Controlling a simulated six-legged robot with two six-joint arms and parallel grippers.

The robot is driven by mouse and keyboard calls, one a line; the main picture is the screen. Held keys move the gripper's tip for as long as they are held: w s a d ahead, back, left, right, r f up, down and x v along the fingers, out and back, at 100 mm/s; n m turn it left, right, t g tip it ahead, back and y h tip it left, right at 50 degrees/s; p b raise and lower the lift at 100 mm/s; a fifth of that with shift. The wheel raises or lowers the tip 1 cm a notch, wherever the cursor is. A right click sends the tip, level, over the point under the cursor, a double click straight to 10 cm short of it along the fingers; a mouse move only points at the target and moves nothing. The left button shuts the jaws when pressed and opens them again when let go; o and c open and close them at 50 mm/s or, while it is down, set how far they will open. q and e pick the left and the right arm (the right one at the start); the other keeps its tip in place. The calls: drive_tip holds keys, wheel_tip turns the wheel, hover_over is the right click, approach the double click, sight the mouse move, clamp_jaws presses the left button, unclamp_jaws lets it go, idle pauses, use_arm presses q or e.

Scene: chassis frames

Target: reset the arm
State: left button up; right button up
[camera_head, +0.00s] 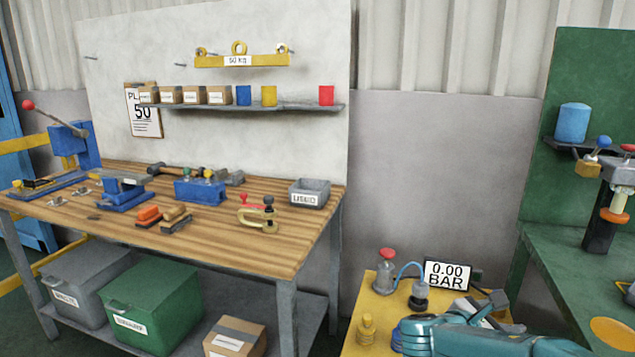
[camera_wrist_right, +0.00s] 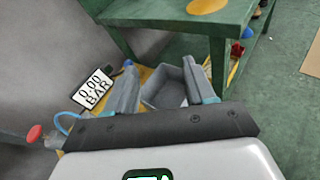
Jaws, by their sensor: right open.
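My right arm, teal, comes into the head view from the lower right over the yellow stand (camera_head: 358,342). In the right wrist view my right gripper (camera_wrist_right: 160,66) has its two grey fingers spread apart. A grey open-topped container (camera_wrist_right: 163,92) shows between and beyond the fingers. I see nothing held; whether the fingers touch the container cannot be told. In the head view the gripper (camera_head: 484,306) is partly hidden by the arm. My left gripper is in neither view.
A display reading 0.00 BAR (camera_head: 448,275) and a red-topped valve (camera_head: 386,270) with a blue hose stand close to my right gripper. A wooden workbench (camera_head: 200,240) with tools is at left. A green bench (camera_head: 575,290) is at right.

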drive_tip(key=s+a+f+m+g+y, duration=0.15)
drive_tip(key=s+a+f+y, duration=0.3)
drive_tip(key=f, duration=0.55)
drive_tip(key=s+a+f+m+g+y, duration=0.1)
drive_tip(key=s+a+f+g+y, duration=0.3)
drive_tip(key=f, duration=0.6)
drive_tip(key=s+a+f+m+g+y, duration=0.1)
drive_tip(key=s+a+f+m+y, duration=0.15)
drive_tip(key=s+f, duration=0.55)
drive_tip(key=s+a+f+m+y, duration=0.7)
drive_tip(key=s+a+f+m, duration=0.4)
drive_tip(key=m, duration=0.6)
wheel_tip(320, 180, up, 12)
drive_tip(key=m+p, duration=0.1)
drive_tip(key=p, duration=1.1)
drive_tip(key=shift+s+d, duration=0.15)
drive_tip(key=shift+d, duration=0.15)
